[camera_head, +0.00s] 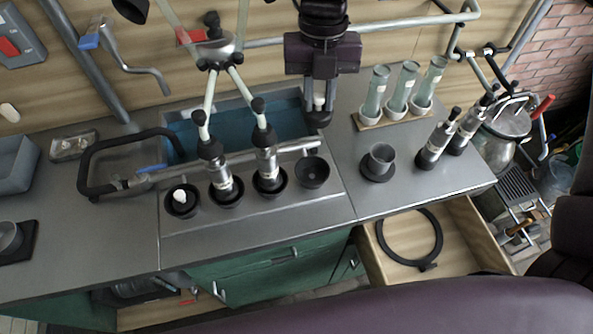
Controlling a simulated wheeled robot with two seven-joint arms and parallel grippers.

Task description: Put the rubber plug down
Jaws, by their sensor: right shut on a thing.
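My right gripper (319,112) hangs from the top centre, pointing down over the back of the counter and the blue-lined basin. It is shut on a small pale piece (319,101), which I take to be the rubber plug; the fingers hide most of it. Its dark lower end is hard to tell from the fingertips. A similar small white piece (180,195) sits in the leftmost of the row of dark round cups on the counter. My left gripper is not in view.
The basin (182,137) lies behind the row of cups, with pipes and upright cylinders around it. A grey cup (382,157) on a dark base and a rack of tubes (375,92) stand to the right. An open drawer (465,230) holds a black ring (437,235).

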